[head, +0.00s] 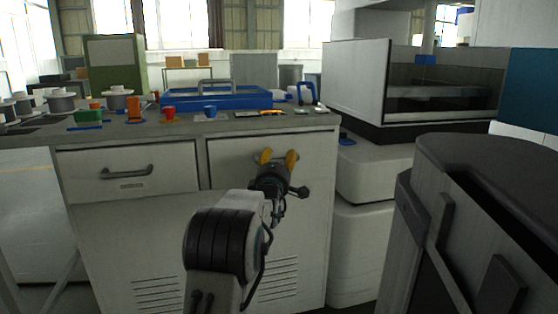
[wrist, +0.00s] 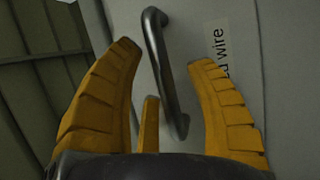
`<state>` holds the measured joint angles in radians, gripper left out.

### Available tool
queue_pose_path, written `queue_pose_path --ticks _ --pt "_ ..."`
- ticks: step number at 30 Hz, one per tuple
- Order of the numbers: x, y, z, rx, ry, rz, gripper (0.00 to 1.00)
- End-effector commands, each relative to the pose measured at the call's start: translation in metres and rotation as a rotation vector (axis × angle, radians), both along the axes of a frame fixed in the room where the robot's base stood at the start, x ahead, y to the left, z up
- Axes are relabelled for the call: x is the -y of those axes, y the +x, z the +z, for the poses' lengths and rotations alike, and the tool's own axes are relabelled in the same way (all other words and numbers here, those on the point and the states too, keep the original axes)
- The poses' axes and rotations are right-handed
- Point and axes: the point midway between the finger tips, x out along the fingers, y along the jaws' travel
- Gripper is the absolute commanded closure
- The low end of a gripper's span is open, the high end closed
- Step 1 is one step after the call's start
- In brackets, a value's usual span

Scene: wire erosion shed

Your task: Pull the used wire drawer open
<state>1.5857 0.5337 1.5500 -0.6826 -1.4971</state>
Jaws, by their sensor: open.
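The used wire drawer (head: 230,150) is the right-hand drawer of the bench cabinet, and its front looks flush with the cabinet. In the wrist view its dark bar handle (wrist: 166,75) stands between the two yellow fingers, beside a label (wrist: 219,52) on which "wire" can be read. My gripper (head: 279,157) is in front of this drawer, its fingers open around the handle. It also shows in the wrist view (wrist: 165,65). I see no finger touching the handle. In the head view the gripper hides most of the handle.
A second drawer (head: 128,168) with its own dark handle (head: 126,172) is to the left. The bench top carries spools, small cups and a blue case (head: 215,98). A white machine (head: 375,175) stands close on the right, and a dark grey cabinet (head: 480,230) is nearer.

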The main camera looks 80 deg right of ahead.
Motion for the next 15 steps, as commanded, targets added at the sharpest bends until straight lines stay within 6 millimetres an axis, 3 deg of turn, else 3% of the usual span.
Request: queue_pose_path --ticks 4,15 --pt "-0.0001 0.0 -0.0001 0.0 0.0 0.0 0.48" --pt "-0.0002 0.0 0.0001 0.0 0.0 0.0 0.81"
